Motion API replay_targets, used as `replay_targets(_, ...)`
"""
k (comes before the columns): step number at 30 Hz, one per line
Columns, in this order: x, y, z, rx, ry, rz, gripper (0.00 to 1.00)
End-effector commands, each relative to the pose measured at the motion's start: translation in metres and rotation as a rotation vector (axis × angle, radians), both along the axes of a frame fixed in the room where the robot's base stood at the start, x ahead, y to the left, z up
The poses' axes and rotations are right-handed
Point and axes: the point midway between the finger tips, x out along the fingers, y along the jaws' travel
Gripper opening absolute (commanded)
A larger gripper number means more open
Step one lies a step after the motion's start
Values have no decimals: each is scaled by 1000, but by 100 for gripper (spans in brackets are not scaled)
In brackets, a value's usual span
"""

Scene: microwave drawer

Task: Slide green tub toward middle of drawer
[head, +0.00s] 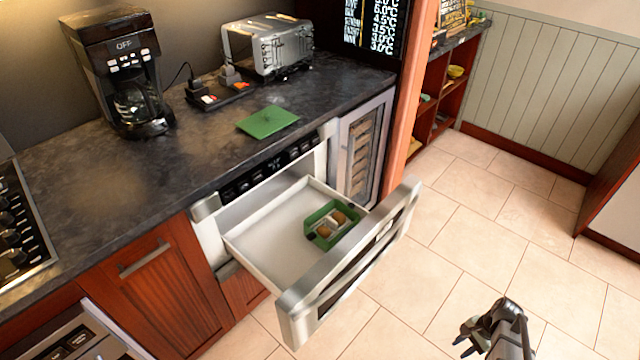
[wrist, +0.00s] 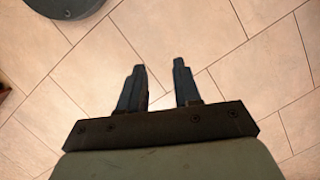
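The green tub (head: 322,236) sits inside the open microwave drawer (head: 262,238), near the drawer's right side and toward its front. It is open on top and holds a few brown and pale items. My gripper (head: 464,343) is at the bottom right of the head view, over the floor and well apart from the drawer. In the wrist view my gripper (wrist: 161,82) has its two fingers apart with only floor tiles between them. The tub does not show in the wrist view.
The drawer's front panel with its handle (head: 400,225) stands between my gripper and the tub. A green lid (head: 268,122) lies on the dark counter (head: 190,150) above. A coffee maker (head: 120,75) and a toaster (head: 268,45) stand there too. The tiled floor (head: 500,220) is clear.

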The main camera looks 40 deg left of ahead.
Motion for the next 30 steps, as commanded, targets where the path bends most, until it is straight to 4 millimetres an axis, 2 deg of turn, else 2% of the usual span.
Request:
replay_targets(1, 18, 10, 7, 6, -13, -17, 33)
replay_targets(3, 36, 22, 19, 15, -26, -45, 33)
replay_targets(12, 109, 77, 80, 62, -73, -160, 33)
replay_targets(20, 163, 130, 144, 115, -99, -252, 33)
replay_targets(30, 220, 202, 243, 197, -116, -360, 33)
